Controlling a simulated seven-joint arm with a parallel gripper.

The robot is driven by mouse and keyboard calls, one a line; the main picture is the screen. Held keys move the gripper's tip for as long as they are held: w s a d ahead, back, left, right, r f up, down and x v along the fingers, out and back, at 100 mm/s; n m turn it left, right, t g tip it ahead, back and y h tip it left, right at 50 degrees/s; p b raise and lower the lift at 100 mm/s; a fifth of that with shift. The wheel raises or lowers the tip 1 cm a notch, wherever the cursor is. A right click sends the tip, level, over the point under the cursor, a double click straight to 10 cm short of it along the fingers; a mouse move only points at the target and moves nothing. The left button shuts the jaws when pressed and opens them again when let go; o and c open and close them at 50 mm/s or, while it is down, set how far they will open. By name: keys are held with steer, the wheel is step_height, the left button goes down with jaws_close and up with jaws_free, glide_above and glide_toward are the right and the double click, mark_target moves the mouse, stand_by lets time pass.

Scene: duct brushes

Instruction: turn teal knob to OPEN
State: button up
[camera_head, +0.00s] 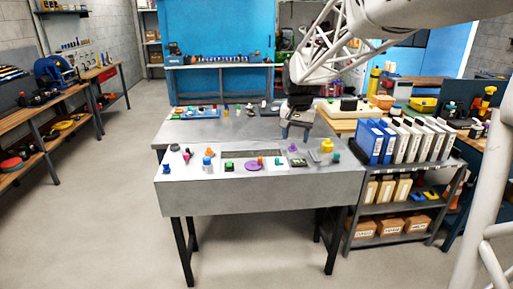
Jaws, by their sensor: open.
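My gripper (295,134) hangs over the right part of a grey workbench (260,192), fingers pointing down and apart, with nothing visible between them. A small teal-green thing (336,157), which looks like the teal knob, sits near the right end of the bench top. It is right of my gripper and nearer the front edge. It is too small to read its setting or any OPEN mark. My gripper appears apart from it.
Near it stand a yellow piece (327,146) and a grey upright piece (314,156). A purple disc (254,166), a blue-topped container (207,164) and other small items line the bench front. A shelf with binders (389,142) stands right. The floor at left is clear.

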steer(key=w+f+m, duration=0.1)
steer(key=w+f, duration=0.3)
steer(key=w, duration=0.6)
steer(key=w+f+m, duration=0.1)
steer(key=w+f, duration=0.3)
steer(key=w, duration=0.6)
steer(key=m+g, duration=0.1)
steer(key=m, duration=0.1)
glide_above(277, 159)
step_height(277, 159, down, 14)
steer(key=shift+w, duration=0.1)
steer(key=shift+w+f, duration=0.25)
steer(key=shift+f, duration=0.1)
steer(key=shift+f, duration=3.8)
steer(key=c, duration=0.9)
